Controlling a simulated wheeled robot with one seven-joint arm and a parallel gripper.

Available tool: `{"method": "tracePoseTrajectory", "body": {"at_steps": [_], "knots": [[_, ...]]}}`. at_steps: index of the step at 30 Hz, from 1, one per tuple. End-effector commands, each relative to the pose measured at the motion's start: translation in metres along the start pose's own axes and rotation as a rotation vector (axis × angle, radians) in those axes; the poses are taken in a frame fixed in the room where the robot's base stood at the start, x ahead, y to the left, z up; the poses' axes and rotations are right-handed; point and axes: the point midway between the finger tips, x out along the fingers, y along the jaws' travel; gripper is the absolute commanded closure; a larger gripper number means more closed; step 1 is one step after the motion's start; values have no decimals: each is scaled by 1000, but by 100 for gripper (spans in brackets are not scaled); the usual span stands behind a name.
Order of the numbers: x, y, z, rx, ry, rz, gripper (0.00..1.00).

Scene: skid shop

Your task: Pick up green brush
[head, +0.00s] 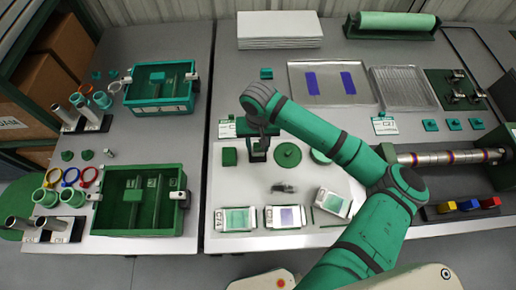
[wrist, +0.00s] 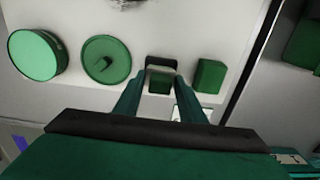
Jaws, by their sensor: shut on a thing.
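My gripper (wrist: 161,68) is shut on a small green block-like thing (wrist: 159,87) with a pale strip along its far side. I take it to be the green brush, though the fingers hide much of it. In the head view my gripper (head: 258,150) is low over the pale work surface (head: 240,190), between a green block (head: 229,157) and a round green lid with a knob (head: 288,155). The block (wrist: 208,76) and the lid (wrist: 107,60) stand on either side of my fingers in the wrist view, apart from them. I cannot tell whether the held thing touches the surface.
A green round container (wrist: 35,55) stands beyond the lid. A dark fuzzy clump (head: 284,188) and several labelled packets (head: 236,219) lie nearer the front edge. A metal tray (head: 296,85) is behind. Two green bins (head: 140,215) (head: 165,104) stand on the left table.

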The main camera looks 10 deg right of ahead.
Motion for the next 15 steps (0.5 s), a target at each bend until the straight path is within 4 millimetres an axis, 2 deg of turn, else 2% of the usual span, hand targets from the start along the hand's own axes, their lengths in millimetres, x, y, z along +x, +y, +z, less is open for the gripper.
{"method": "tracePoseTrajectory", "body": {"at_steps": [9,15], "knots": [[-82,0,-1,-2,5,1,89],[-120,0,0,-3,4,1,89]]}}
